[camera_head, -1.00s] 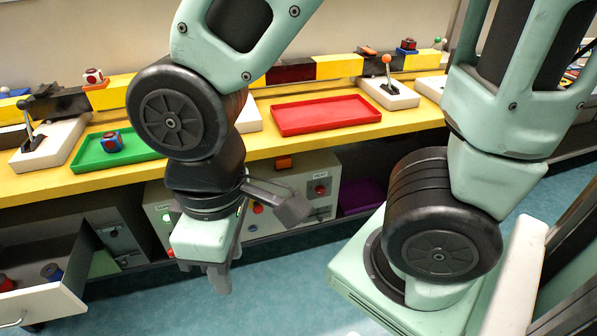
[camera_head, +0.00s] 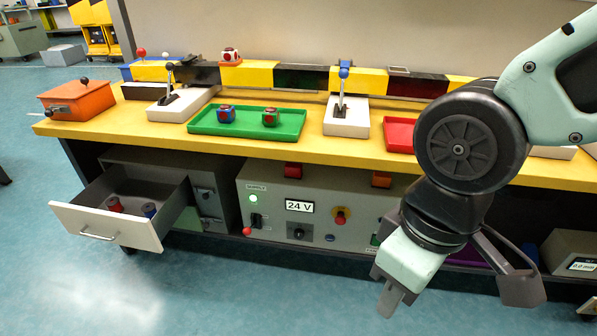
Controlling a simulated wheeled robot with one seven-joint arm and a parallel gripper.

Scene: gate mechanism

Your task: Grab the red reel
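The red reel (camera_head: 115,204) stands inside the open drawer (camera_head: 106,229) at the lower left of the bench, left of a blue reel (camera_head: 149,210). The drawer's front wall hides the reel's lower part. My gripper (camera_head: 391,301) hangs pointing down in front of the bench, well to the right of the drawer and apart from it. Its fingers are seen nearly edge-on, so their opening cannot be judged. Nothing is seen in it.
A yellow bench top (camera_head: 110,130) carries a green tray (camera_head: 286,130) with two cubes, levers, a red tray (camera_head: 400,135) and an orange box (camera_head: 78,100). A control panel (camera_head: 310,212) is below, right of the drawer. The floor before the drawer is clear.

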